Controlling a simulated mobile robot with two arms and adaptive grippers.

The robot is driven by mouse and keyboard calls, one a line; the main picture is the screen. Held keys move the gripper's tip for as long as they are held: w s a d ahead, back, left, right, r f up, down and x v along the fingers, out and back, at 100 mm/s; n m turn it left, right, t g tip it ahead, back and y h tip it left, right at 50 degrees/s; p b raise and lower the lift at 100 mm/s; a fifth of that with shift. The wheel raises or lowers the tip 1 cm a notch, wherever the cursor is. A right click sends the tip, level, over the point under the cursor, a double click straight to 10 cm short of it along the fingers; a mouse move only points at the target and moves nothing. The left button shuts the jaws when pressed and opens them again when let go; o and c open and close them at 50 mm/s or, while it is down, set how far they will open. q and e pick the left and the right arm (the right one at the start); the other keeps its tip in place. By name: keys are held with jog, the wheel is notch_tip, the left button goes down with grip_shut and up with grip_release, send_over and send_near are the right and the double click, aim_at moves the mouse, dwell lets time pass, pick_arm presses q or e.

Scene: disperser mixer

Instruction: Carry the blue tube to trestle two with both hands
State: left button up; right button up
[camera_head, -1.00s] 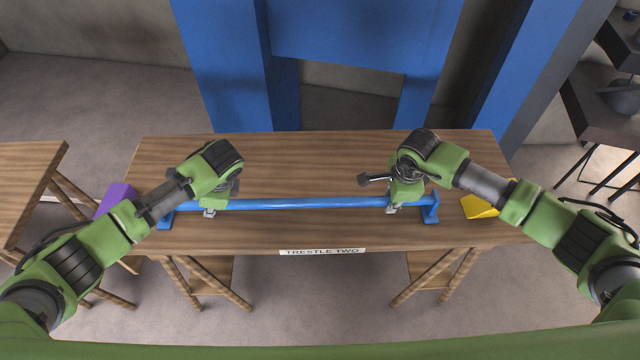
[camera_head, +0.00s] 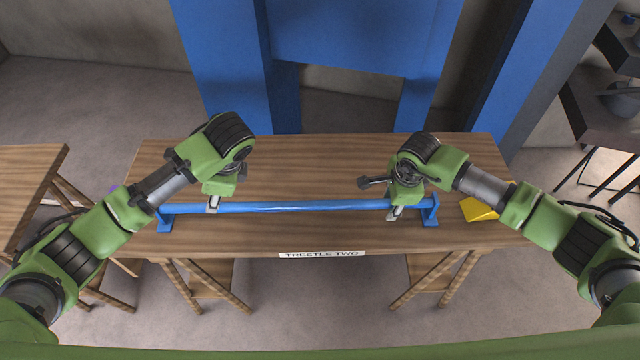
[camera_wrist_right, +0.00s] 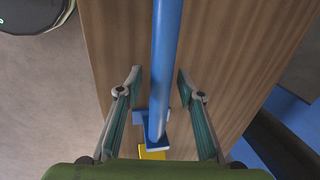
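The blue tube (camera_head: 300,206) lies level across two blue end supports, left (camera_head: 165,222) and right (camera_head: 432,212), on the wooden table (camera_head: 320,160) labelled TRESTLE TWO (camera_head: 322,253). My right gripper (camera_head: 394,212) is at the tube's right end. In the right wrist view, its two fingers stand open on either side of the tube (camera_wrist_right: 167,50), with gaps visible. My left gripper (camera_head: 212,206) is at the tube's left end, pointing down; its finger opening is too small to tell.
A yellow object (camera_head: 480,208) lies on the table's right end. Another wooden table (camera_head: 30,180) stands at the left. A large blue frame (camera_head: 360,30) rises behind the table. The tabletop behind the tube is mostly clear.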

jog(key=shift+r, duration=0.2)
pick_arm(q)
jog(key=shift+v, duration=1.05)
pick_arm(e)
notch_tip(320, 180, up, 11)
jog(key=s, duration=0.2)
jog(key=shift+s+r, duration=0.15)
jog(key=shift+r, duration=0.05)
jog(key=shift+f, duration=0.1)
